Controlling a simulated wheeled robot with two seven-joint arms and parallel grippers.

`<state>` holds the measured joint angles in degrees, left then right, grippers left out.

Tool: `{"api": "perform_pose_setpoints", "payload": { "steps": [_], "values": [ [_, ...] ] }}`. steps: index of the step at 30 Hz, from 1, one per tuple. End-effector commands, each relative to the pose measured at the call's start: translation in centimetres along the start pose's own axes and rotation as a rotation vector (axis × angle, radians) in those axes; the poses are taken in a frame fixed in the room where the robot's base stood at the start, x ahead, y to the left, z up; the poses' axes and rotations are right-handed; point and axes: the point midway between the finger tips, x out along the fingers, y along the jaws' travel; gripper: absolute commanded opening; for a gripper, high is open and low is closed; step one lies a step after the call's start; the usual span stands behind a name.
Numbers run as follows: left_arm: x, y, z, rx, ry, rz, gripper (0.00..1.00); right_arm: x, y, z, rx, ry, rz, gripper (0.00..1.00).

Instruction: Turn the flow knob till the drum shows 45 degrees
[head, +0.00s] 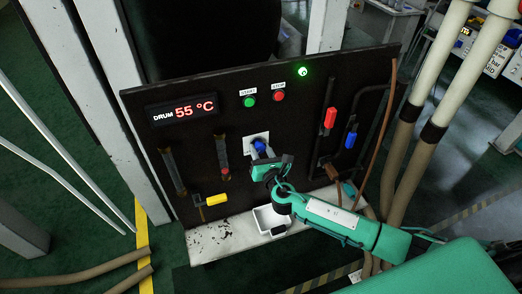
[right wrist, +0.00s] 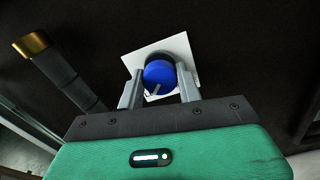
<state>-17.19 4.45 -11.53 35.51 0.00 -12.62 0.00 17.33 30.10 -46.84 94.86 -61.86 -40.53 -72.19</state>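The drum display (head: 183,109) on the black panel reads 55 °C in red. The blue flow knob (head: 260,145) sits on a white square plate (head: 251,138) at the panel's middle; its label is not legible. My right gripper (head: 262,156) is at the knob, its arm coming in from the lower right. In the right wrist view, the blue knob (right wrist: 159,75) lies between the two fingers (right wrist: 160,82), one on each side, and they appear to touch it. A small pale pointer mark shows on the knob's lower part. My left gripper is not in view.
Green (head: 250,101) and red (head: 279,96) buttons sit above the knob, under a lit green lamp (head: 303,72). Red (head: 330,118) and blue (head: 351,140) handles are to the right, a yellow handle (head: 217,199) lower left. A white tray (head: 265,221) is below.

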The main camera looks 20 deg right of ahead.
Motion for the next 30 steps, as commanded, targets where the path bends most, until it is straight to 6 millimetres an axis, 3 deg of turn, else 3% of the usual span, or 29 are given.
{"api": "perform_pose_setpoints", "payload": {
  "steps": [3, 14, 30],
  "values": [
    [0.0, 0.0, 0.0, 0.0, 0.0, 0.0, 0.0, 0.0, 0.0, 0.0, 0.0, 0.0, 0.0, 0.13],
    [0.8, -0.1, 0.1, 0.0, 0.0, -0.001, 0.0, 0.0, -0.1, -0.2, 0.064, -0.001, -0.002, 0.13],
    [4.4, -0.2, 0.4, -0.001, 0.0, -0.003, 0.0, 0.0, -0.1, -0.3, 0.513, -0.002, -0.001, 0.13]
  ]
}}
